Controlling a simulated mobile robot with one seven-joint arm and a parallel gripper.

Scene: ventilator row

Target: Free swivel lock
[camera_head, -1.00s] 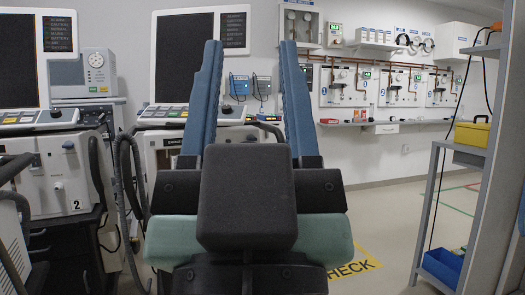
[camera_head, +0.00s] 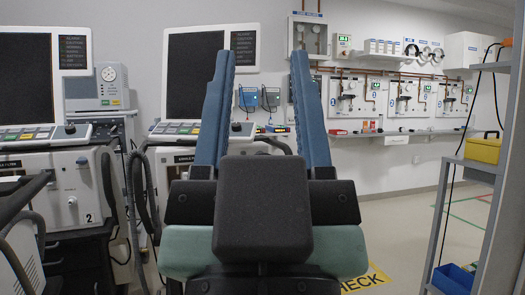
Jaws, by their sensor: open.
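My gripper (camera_head: 264,58) is in the middle of the camera_head view, its two long blue fingers pointing away and upward, spread apart with nothing visible between them. Two ventilators on carts stand ahead. The left ventilator (camera_head: 70,190) carries a white label with the number 2. The second ventilator (camera_head: 168,160) is partly hidden behind my gripper. I cannot make out a swivel lock. The cart bottoms and casters are out of the picture or hidden.
Hoses (camera_head: 140,205) hang between the ventilators. A back-wall shelf (camera_head: 410,133) sits under gas panels. At right, a grey rack (camera_head: 490,200) holds a yellow case (camera_head: 484,148) and a blue bin (camera_head: 452,278). Open floor (camera_head: 400,225) with a yellow CHECK marking (camera_head: 367,280) lies between.

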